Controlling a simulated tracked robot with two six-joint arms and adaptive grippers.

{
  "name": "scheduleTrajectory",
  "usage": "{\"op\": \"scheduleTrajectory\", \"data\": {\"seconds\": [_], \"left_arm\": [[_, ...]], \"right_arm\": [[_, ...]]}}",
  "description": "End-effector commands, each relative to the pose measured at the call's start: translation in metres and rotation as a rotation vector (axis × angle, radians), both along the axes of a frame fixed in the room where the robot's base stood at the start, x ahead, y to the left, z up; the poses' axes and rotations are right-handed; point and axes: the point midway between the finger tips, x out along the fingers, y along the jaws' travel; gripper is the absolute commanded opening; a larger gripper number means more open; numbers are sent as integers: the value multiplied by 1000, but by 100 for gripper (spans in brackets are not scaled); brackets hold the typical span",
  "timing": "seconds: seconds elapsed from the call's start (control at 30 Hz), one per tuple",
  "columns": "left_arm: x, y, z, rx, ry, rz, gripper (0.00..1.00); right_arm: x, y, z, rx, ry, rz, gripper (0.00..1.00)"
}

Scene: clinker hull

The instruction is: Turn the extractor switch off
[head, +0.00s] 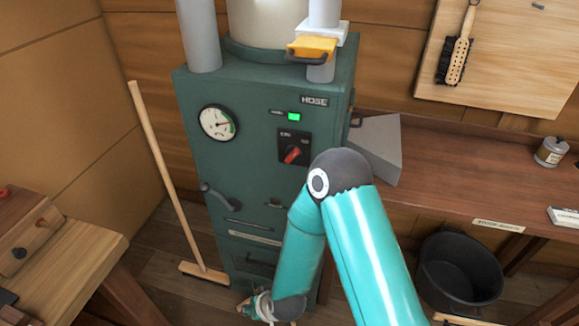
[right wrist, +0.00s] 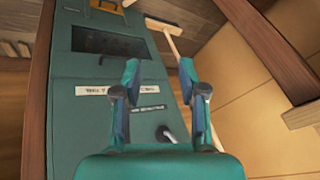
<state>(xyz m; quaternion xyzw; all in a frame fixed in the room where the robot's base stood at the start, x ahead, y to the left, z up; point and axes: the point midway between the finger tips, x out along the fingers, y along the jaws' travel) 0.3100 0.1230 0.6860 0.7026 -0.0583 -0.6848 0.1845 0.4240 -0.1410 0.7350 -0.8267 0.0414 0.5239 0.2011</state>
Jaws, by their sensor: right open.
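The extractor is a tall green cabinet (head: 250,180) marked HOSE in the head view. Its switch is a red rotary knob (head: 292,154) on a dark plate, sitting at a slant; its lettering is too small to read. A small green lamp (head: 294,117) glows above it. My right gripper (head: 247,306) is low by the cabinet's foot, well below the switch. In the right wrist view it is open and empty (right wrist: 160,78), facing the cabinet's lower front (right wrist: 65,120); the switch does not show there. My left gripper is out of view.
A round gauge (head: 218,122) and a grey lever (head: 217,195) are on the cabinet front. A broom (head: 170,180) leans at its left. A yellow-handled gate (head: 312,49) is on the pipe above. A workbench (head: 470,175) and black bucket (head: 459,272) stand at right.

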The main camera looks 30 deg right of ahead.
Motion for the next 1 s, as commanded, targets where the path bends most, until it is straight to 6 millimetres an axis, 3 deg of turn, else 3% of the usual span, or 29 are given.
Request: {"op": "scheduleTrajectory", "data": {"seconds": [0.03, 0.1, 0.2, 0.3, 0.43, 0.53, 0.67, 1.0], "left_arm": [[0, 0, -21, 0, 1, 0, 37], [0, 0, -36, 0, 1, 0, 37], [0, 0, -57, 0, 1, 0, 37], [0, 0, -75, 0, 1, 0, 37], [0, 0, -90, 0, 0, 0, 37], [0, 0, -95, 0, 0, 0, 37], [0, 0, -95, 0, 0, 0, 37], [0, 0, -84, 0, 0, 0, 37]], "right_arm": [[37, -5, 12, -42, -141, -77, 42], [79, -19, 50, -102, -339, -213, 42], [114, -38, 119, -176, -609, -425, 42], [114, -58, 184, -238, -823, -635, 42], [88, -76, 243, -301, -993, -857, 42], [69, -84, 268, -335, -1053, -965, 42], [59, -91, 281, -358, -1079, -1024, 42], [91, -132, 283, -366, -1077, -1031, 42]]}}
